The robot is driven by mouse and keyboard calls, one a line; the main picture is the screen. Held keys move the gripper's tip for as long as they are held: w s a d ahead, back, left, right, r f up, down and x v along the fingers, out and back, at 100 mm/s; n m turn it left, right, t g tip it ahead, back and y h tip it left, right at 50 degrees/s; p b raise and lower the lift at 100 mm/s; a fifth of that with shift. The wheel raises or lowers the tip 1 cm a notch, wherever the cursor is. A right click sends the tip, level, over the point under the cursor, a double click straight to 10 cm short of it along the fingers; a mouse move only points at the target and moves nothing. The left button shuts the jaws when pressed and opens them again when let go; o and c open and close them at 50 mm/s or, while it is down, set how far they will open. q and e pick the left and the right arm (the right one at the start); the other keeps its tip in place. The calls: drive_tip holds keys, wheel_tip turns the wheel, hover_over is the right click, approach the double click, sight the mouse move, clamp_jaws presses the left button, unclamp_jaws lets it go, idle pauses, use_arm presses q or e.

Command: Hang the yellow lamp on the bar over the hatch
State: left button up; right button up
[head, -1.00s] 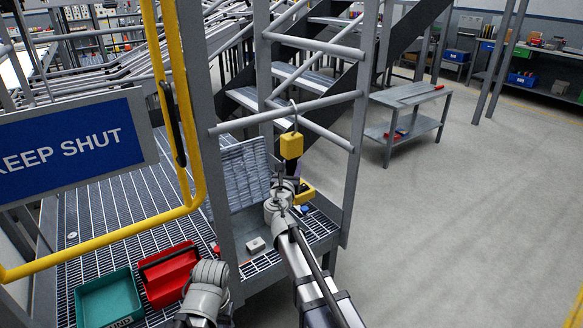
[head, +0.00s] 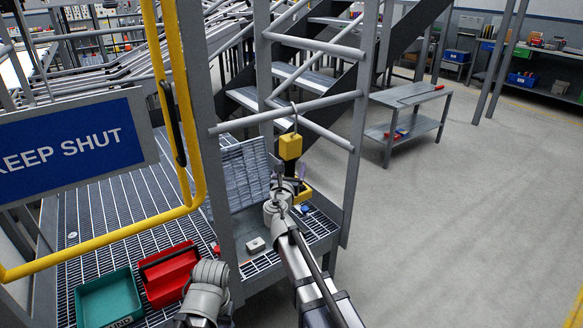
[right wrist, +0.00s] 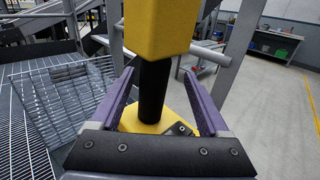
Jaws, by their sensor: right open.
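The yellow lamp (head: 290,146) hangs upright under the sloping grey bar (head: 240,124). Its thin hook reaches up to the bar and appears to be over it. In the right wrist view the lamp has a yellow block (right wrist: 158,28) on top, a black stem (right wrist: 154,92) and a yellow base. My right gripper (head: 287,178) is at the stem, just below the yellow block. Its purple fingers stand apart on both sides of the stem, with gaps showing. The hook is out of the wrist view. Part of my left arm shows at the bottom, but its gripper does not.
An upright grey panel (head: 246,175) stands left of the lamp. A red box (head: 168,272) and a green bin (head: 107,300) sit on the grating. A yellow gate frame (head: 186,130) with a blue sign (head: 70,148) is at left.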

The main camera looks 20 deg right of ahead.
drive_tip(key=v, duration=0.7)
drive_tip(key=s+a+f+m+g+y, duration=0.1)
drive_tip(key=s+a+f+m+g, duration=0.1)
drive_tip(key=s+f+m+g, duration=1.05)
drive_tip(key=s+a+f+m+g+y, duration=0.25)
drive_tip(key=s+a+f+m, duration=0.25)
drive_tip(key=s+m, duration=0.25)
drive_tip(key=s+a+f+m+g+y, duration=0.1)
drive_tip(key=s+a+f+m+y, duration=0.3)
drive_tip(key=s+m, duration=0.35)
wheel_tip(320, 180, up, 16)
drive_tip(key=s+a+h+p, duration=0.1)
drive_tip(key=a+p, duration=0.1)
drive_tip(key=p, duration=1.4)
drive_tip(key=shift+s+a+r+g+p, duration=0.15)
drive_tip(key=shift+s+a+g+p, duration=0.05)
drive_tip(key=shift+s+g+p, duration=0.15)
